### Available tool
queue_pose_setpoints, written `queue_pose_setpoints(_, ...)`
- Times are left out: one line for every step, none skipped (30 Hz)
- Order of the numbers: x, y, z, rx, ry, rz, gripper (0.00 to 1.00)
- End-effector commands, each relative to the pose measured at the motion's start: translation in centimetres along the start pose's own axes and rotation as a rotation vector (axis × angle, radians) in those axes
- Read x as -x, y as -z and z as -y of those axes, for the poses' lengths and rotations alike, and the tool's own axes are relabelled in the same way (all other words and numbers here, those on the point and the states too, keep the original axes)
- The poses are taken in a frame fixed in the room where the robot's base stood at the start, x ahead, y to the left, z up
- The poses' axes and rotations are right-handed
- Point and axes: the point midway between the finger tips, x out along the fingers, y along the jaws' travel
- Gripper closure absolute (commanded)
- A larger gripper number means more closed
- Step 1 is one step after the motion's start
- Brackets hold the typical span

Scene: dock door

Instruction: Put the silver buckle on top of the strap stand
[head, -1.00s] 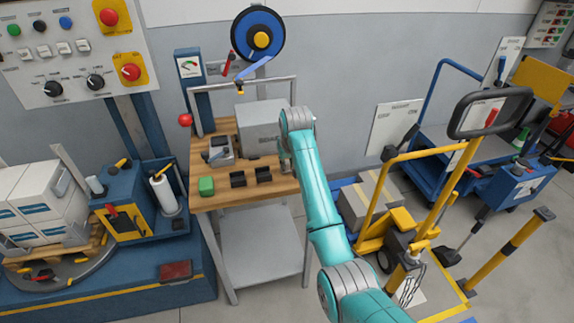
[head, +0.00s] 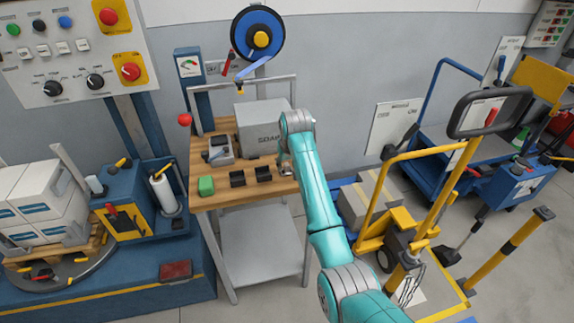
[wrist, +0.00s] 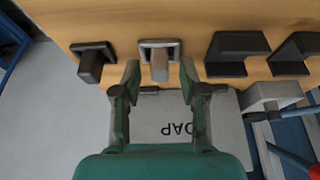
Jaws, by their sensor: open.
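The silver buckle (wrist: 159,66), a grey squared loop with a lighter tab, lies on the wooden bench top in the wrist view. My gripper (wrist: 160,80) is open, with its fingertips on either side of the tab's end; contact cannot be told. In the head view my gripper (head: 285,163) is low over the bench's right end, and the buckle is not distinguishable there. Two black angled blocks (wrist: 235,52) (wrist: 297,53) stand beside the buckle, to its right in the wrist view. They look like strap stands, and both appear empty.
A similar dark buckle (wrist: 92,60) lies left of the silver one in the wrist view. A grey box (head: 262,125) marked SOAP stands close behind my gripper. A green block (head: 206,186) and a grey device (head: 220,150) are on the bench (head: 240,196). A metal frame rises behind.

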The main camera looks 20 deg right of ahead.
Motion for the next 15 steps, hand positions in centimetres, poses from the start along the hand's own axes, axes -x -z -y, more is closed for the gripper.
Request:
queue_pose_setpoints(0.6,0.1,0.0,0.000,0.000,-0.003,0.57)
queue_pose_setpoints(1.1,0.1,0.0,0.000,0.000,-0.004,0.57)
queue_pose_setpoints(1.7,0.1,0.0,0.000,0.000,-0.004,0.57)
queue_pose_setpoints(2.3,0.1,0.0,0.000,0.000,-0.005,0.57)
queue_pose_setpoints(2.9,0.1,0.0,0.000,0.000,-0.004,0.57)
queue_pose_setpoints(3.7,0.1,0.0,0.000,0.000,-0.005,0.57)
queue_pose_setpoints(4.3,0.1,0.0,0.000,0.000,-0.005,0.57)
queue_pose_setpoints(5.0,0.1,0.0,0.000,0.000,-0.006,0.57)
queue_pose_setpoints(5.8,0.1,0.0,0.000,0.000,-0.005,0.57)
queue_pose_setpoints(6.4,0.1,0.0,0.000,0.000,-0.005,0.57)
queue_pose_setpoints(7.0,0.1,0.0,0.000,0.000,-0.005,0.57)
queue_pose_setpoints(7.7,0.1,0.0,0.000,0.000,-0.005,0.57)
queue_pose_setpoints(8.2,0.1,0.0,0.000,0.000,-0.004,0.57)
queue_pose_setpoints(8.7,0.1,0.0,0.000,0.000,-0.004,0.57)
queue_pose_setpoints(9.3,0.0,0.0,0.000,0.000,-0.003,0.57)
